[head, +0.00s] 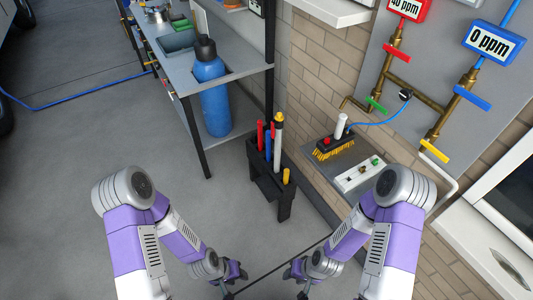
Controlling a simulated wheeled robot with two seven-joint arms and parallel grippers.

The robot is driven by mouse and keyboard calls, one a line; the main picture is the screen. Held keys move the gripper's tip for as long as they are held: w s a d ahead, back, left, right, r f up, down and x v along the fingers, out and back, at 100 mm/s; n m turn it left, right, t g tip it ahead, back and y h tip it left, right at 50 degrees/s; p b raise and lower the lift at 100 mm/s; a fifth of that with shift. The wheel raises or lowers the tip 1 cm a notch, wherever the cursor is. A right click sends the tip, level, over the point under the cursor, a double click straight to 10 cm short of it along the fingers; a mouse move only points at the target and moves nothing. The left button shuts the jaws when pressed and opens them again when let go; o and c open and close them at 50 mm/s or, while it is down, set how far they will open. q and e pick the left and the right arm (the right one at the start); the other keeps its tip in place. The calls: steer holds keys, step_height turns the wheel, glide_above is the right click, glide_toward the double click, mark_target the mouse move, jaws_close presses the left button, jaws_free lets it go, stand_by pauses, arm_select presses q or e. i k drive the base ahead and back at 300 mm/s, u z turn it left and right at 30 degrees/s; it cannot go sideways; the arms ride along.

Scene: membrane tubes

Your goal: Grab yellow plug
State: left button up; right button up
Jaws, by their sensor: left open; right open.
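A black stand (266,180) on the floor right of centre holds several upright tubes. A short yellow piece (286,176) stands at its near right end; it looks like the yellow plug, but its shape is too small to be sure. A tall white tube (278,145) with a yellowish top rises behind it. My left gripper (234,274) is at the bottom centre, below and left of the stand, open and empty as far as shows. My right gripper (294,274) is just right of it, below the stand, also open. Both are apart from the stand; their fingertips are small and dark.
Red (260,135) and blue (268,143) tubes share the stand. A workbench (240,60) with a blue bottle (211,92) is behind left. A yellow-bristled brush block (335,148) and a white box (360,175) lie on a ledge by the brick wall. Pipes carry a yellow valve handle (434,151).

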mark_target(279, 118)
steer(key=u, duration=1.35)
steer(key=i, duration=1.95)
steer(key=z, duration=3.2)
steer(key=i, duration=0.5)
steer(key=z, duration=0.1)
